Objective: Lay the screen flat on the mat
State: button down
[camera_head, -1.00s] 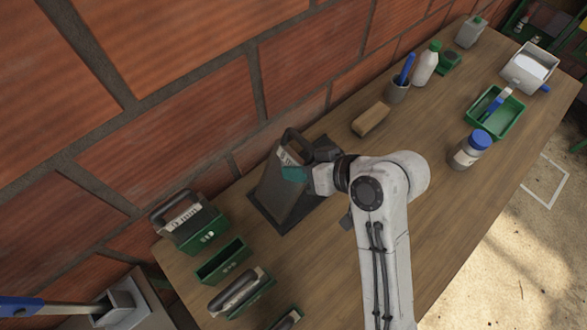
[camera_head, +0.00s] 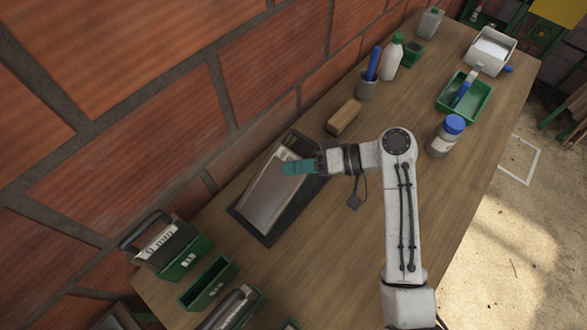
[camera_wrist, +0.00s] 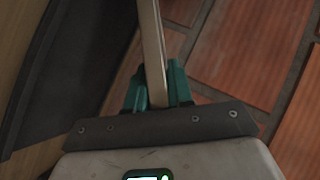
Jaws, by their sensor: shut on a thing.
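The screen (camera_head: 270,198) is a grey panel in a dark frame with a handle and a pale label at its far end. My gripper (camera_head: 298,167) has teal fingers shut on the screen's right edge near the handle end. In the wrist view, the fingers (camera_wrist: 155,88) pinch the screen's thin edge (camera_wrist: 151,40). The mat (camera_wrist: 75,70) shows at the left there, with a gap between it and the screen near the fingers. I cannot tell whether the far edge touches the mat.
A brick wall (camera_head: 165,85) runs close along the left. A tan block (camera_head: 343,117) lies beyond the mat. Green holders (camera_head: 210,283) stand at the near end, one with another screen (camera_head: 160,245). A blue-capped jar (camera_head: 446,136) stands right of my arm.

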jog(key=shift+w+d+f+m+g+y+b, duration=0.15)
jog(key=shift+w+d+f+m+y+b, duration=0.15)
jog(key=shift+f+b, duration=0.4)
jog(key=shift+w+d+f+m+g+y+b, duration=0.2)
jog(key=shift+w+f+m+y+b, duration=0.2)
jog(key=shift+f+b, duration=0.25)
jog(key=shift+w+d+f+m+g+y+b, duration=0.15)
jog(key=shift+w+d+f+m+y+b, duration=0.2)
jog(key=shift+f+b, duration=0.35)
jog(key=c, duration=0.9)
grip_release()
jog(key=shift+f, duration=0.1)
notch_tip(320, 180, up, 9)
jog(key=p, duration=0.8)
